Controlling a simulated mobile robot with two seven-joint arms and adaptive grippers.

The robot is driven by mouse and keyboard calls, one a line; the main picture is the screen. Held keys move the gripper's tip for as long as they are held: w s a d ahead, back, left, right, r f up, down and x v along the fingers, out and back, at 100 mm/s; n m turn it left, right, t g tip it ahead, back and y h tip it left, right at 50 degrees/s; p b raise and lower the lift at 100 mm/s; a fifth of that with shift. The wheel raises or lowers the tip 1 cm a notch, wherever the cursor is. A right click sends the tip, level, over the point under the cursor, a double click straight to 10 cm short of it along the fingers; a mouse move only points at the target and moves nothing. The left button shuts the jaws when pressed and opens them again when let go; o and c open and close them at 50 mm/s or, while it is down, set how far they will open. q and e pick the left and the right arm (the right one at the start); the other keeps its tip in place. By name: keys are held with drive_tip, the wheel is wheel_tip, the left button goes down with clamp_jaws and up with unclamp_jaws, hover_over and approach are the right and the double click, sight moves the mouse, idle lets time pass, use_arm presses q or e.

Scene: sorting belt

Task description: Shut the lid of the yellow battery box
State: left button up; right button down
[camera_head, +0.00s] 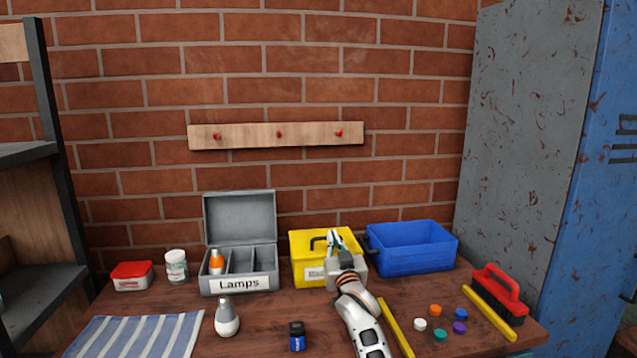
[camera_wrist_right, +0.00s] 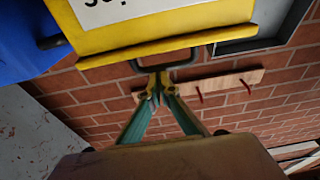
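The yellow battery box (camera_head: 299,271) stands at the back of the table with a pale label on its front. Its lid looks down on the box, with no opening showing; a dark handle (camera_head: 317,242) stands on top. My right gripper (camera_head: 332,236) is over the lid beside the handle, its arm hiding part of the box front. In the right wrist view, the box (camera_wrist_right: 180,20) and handle (camera_wrist_right: 188,62) appear upside down. The two fingertips (camera_wrist_right: 156,84) meet just in front of the handle; I cannot tell whether they touch it. My left gripper is not in view.
The grey Lamps box (camera_head: 240,215) stands open left of the yellow box. A blue bin (camera_head: 415,262) is close on its right. A battery (camera_head: 297,337), a bulb (camera_head: 227,318), a yellow strip (camera_head: 394,325), several coloured caps and a red brush (camera_head: 499,290) lie nearer the front.

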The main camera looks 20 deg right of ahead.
wheel_tip(320, 180, down, 2)
drive_tip(key=shift+s+f, duration=0.1)
drive_tip(key=r+v, duration=0.2)
drive_tip(key=v, duration=0.9)
drive_tip(key=shift+s+a, duration=0.2)
drive_tip(key=shift+s, duration=0.2)
